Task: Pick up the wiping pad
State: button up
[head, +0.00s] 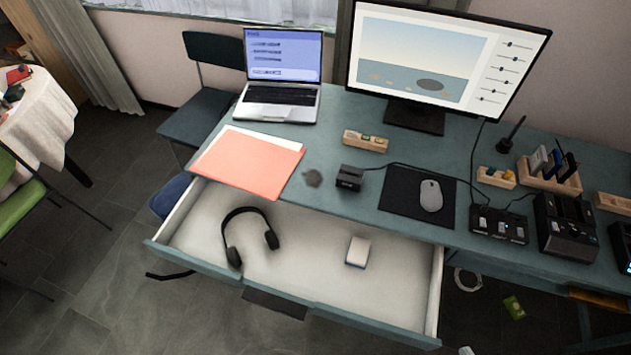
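The wiping pad (358,251) looks like a small white block with a darker bluish-grey lower edge. It lies on the pale floor of the open drawer (300,258), right of the middle, with clear space around it. My gripper is not in view.
Black headphones (248,232) lie in the drawer's left half. The desk (330,200) above holds an orange folder (248,160), a grey smudge-like patch (312,178), a small black box (349,177), a mouse (430,195) on a dark mat, a laptop (280,95) and a monitor (420,60).

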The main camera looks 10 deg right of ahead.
aim_at(358, 251)
jog(key=i+l, duration=0.1)
jog(key=l, duration=0.7)
jog(key=i+l, duration=0.15)
jog(key=l, duration=0.25)
jog(key=l+u, duration=0.1)
jog(key=u, duration=0.35)
jog(key=l+u, duration=0.1)
jog(key=u, duration=0.4)
jog(key=l+u, duration=0.1)
jog(key=u, duration=0.35)
jog(key=l+u, duration=0.1)
jog(key=u, duration=0.35)
jog(key=i+l, duration=0.4)
